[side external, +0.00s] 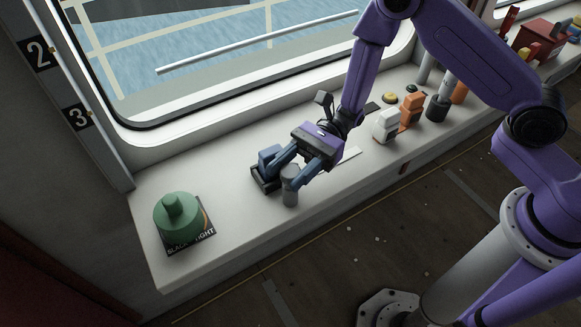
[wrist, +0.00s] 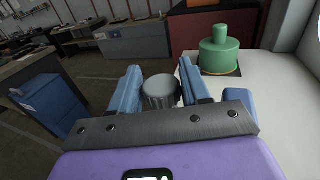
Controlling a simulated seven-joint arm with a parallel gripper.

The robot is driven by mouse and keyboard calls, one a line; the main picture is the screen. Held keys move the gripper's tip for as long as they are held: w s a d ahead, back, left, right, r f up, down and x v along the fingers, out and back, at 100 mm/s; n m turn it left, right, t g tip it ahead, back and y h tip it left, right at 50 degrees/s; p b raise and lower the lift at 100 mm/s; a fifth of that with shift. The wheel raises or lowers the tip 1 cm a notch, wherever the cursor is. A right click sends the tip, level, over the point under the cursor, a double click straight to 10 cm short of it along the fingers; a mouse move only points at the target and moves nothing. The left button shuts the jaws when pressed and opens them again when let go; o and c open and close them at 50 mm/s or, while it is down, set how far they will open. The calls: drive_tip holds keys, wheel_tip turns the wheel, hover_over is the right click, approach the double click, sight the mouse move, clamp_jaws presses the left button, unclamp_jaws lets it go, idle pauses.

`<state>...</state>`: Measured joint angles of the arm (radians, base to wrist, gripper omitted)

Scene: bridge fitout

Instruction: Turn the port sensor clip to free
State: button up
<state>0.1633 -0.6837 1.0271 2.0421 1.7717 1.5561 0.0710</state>
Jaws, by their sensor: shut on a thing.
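My gripper (side external: 281,170) reaches down over the white ledge with its blue fingers on either side of a grey cylinder. In the wrist view, the cylinder (wrist: 160,91) has a flat round top and a ribbed side, and sits between the fingers (wrist: 160,76). My gripper is shut on it. In the side view, the grey cylinder (side external: 291,191) is upright near the front edge of the ledge. No label naming it as the port sensor clip can be read. A dark low block (side external: 260,183) shows beside the fingers; the fingers partly hide it.
A green knob (side external: 177,217) stands on a black plate lettered SLACK and TIGHT, at the left end of the ledge (side external: 240,240). White (side external: 385,126) and orange (side external: 411,111) blocks stand to the right. A window backs the ledge.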

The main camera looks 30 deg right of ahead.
drive_tip(key=m+t, duration=0.2)
drive_tip(key=t, duration=0.2)
drive_tip(key=m+t, duration=0.3)
drive_tip(key=t, duration=0.1)
drive_tip(key=shift+s+y, duration=0.1)
drive_tip(key=shift+y, duration=0.2)
drive_tip(key=shift+m+t+h, duration=0.6)
drive_tip(key=shift+m+t, duration=0.9)
drive_tip(key=shift+t, duration=0.7)
drive_tip(key=shift+m+t+h, duration=0.3)
drive_tip(key=shift+m+t, duration=0.2)
drive_tip(key=shift+t, duration=0.2)
drive_tip(key=o, duration=0.9)
drive_tip(key=shift+w, duration=0.2)
drive_tip(key=shift+o, duration=0.2)
drive_tip(key=shift+n+g+y, duration=0.6)
drive_tip(key=shift+n+g, duration=0.3)
drive_tip(key=shift+g, duration=0.4)
